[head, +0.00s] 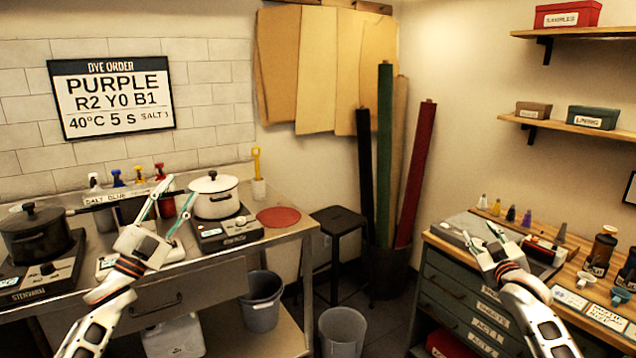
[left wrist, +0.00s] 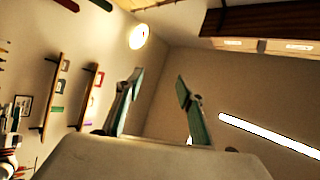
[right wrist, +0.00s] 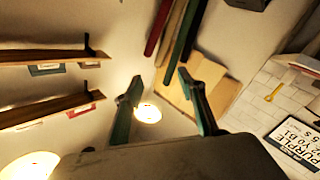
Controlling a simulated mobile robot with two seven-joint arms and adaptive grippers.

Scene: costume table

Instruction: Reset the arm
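My left gripper (head: 168,207) is raised in front of the metal dye table at the left of the head view. Its two teal fingers stand apart with nothing between them, and they also show spread in the left wrist view (left wrist: 158,95). My right gripper (head: 482,236) is at the right, in front of the green drawer cabinet. Its fingers are apart and empty in the right wrist view (right wrist: 160,92). Both wrist cameras look up at walls, shelves and lamps. Neither gripper holds anything.
A white pot (head: 214,197) and a dark pot (head: 38,236) sit on burners on the metal table (head: 190,275). A black stool (head: 338,222) and grey bins (head: 342,332) stand between it and the drawer cabinet (head: 462,300). Fabric rolls (head: 384,150) lean in the corner.

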